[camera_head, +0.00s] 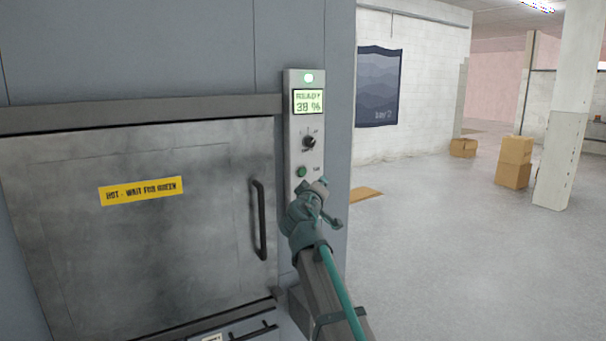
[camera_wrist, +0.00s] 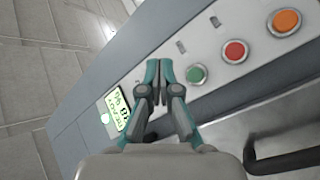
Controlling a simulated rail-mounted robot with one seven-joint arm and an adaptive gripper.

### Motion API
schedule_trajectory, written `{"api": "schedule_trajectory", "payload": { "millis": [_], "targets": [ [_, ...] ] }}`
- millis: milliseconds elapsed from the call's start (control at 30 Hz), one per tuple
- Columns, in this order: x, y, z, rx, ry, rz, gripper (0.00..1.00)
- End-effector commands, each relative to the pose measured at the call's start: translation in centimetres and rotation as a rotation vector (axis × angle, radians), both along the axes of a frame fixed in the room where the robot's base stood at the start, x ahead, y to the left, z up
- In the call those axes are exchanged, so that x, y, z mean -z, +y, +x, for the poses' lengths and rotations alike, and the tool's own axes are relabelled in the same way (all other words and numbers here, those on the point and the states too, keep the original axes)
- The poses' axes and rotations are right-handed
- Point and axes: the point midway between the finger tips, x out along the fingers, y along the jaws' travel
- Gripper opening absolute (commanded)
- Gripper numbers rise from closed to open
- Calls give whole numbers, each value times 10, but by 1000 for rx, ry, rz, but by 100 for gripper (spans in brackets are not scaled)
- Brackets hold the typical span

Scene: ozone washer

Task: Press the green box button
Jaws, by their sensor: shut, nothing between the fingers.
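A round green button (camera_head: 301,171) sits on the light control panel (camera_head: 291,110) right of the washer door, below a black knob. The green button also shows in the wrist view (camera_wrist: 196,74), right of my fingertips. My gripper (camera_head: 320,184) is in front of the panel, just below and right of the green button in the head view. In the wrist view my gripper (camera_wrist: 159,64) has its two teal fingers together with nothing between them. I cannot tell whether the tips touch the panel. My gripper and arm hide the lower panel in the head view.
A red button (camera_wrist: 235,51) and an orange button (camera_wrist: 285,22) sit farther along the panel. The display (camera_head: 308,102) reads "READY 38 %" under a lit green lamp (camera_head: 308,78). The washer door (camera_head: 150,240) has a dark handle (camera_head: 258,220).

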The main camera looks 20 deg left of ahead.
Motion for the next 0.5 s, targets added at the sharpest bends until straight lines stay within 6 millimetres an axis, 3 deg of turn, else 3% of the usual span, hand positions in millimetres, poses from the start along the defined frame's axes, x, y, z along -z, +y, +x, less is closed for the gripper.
{"api": "schedule_trajectory", "payload": {
  "millis": [500],
  "targets": [
    [3, 50, 40, 0, 0, 0, 0]
  ]
}}
